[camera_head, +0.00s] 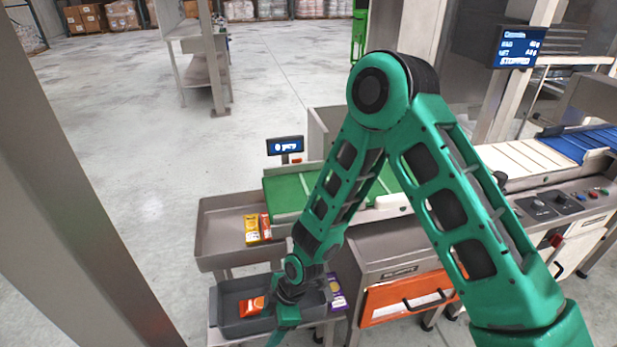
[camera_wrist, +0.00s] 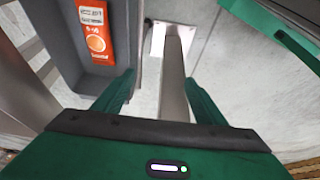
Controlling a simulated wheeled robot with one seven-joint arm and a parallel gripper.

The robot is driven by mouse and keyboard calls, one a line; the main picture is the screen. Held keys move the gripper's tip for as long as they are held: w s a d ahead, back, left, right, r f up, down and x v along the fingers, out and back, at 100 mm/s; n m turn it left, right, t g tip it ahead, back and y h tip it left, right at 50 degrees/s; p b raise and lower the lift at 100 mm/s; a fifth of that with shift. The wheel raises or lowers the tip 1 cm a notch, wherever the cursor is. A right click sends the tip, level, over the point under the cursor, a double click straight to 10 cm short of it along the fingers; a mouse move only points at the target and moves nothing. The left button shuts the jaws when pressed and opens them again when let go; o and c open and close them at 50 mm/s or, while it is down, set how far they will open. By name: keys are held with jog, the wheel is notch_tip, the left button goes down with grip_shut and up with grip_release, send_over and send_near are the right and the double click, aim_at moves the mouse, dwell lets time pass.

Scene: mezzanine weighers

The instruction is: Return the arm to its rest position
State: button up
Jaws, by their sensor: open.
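My green arm reaches down over the weighing station in the head view, bent at a high elbow. My gripper (camera_head: 281,330) is at the lower end, beside the front of the dark grey lower tray (camera_head: 229,322); its fingertips are hard to make out there. In the wrist view my gripper (camera_wrist: 160,85) has its two green fingers spread wide with nothing between them. Beneath them are a metal post and the floor. An orange packet (camera_wrist: 95,32) lies in the tray at the upper left of the wrist view, apart from the fingers.
A grey upper tray (camera_head: 215,228) holds yellow and red packets. A purple packet (camera_head: 338,292) lies right of the lower tray. A green belt (camera_head: 287,197), a small display (camera_head: 285,145) and an orange drawer (camera_head: 400,300) stand close to the arm. Open floor lies left.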

jog(key=w+d+r+m+t+h, duration=0.1)
jog(key=w+d+r+m, duration=0.25)
jog(key=d+r, duration=0.55)
jog(key=w+d+r+m+h, duration=0.2)
jog(key=d+r+m, duration=0.25)
jog(key=d, duration=0.75)
jog(key=w+d+r+m+t+h, duration=0.1)
jog(key=w+d+r+m, duration=0.2)
jog(key=d+r, duration=0.6)
jog(key=s+d+r+m+h, duration=0.1)
jog(key=s+d+r+m, duration=0.55)
jog(key=d, duration=0.35)
jog(key=s+d+r+m, duration=0.5)
jog(key=s+d, duration=0.3)
jog(key=d, duration=0.1)
jog(key=s+d+r+m, duration=0.2)
jog(key=s+m, duration=0.2)
jog(key=s, duration=0.4)
jog(key=shift+m+g+y, duration=0.35)
jog(key=shift+g+y, duration=0.05)
jog(key=shift+s, duration=0.1)
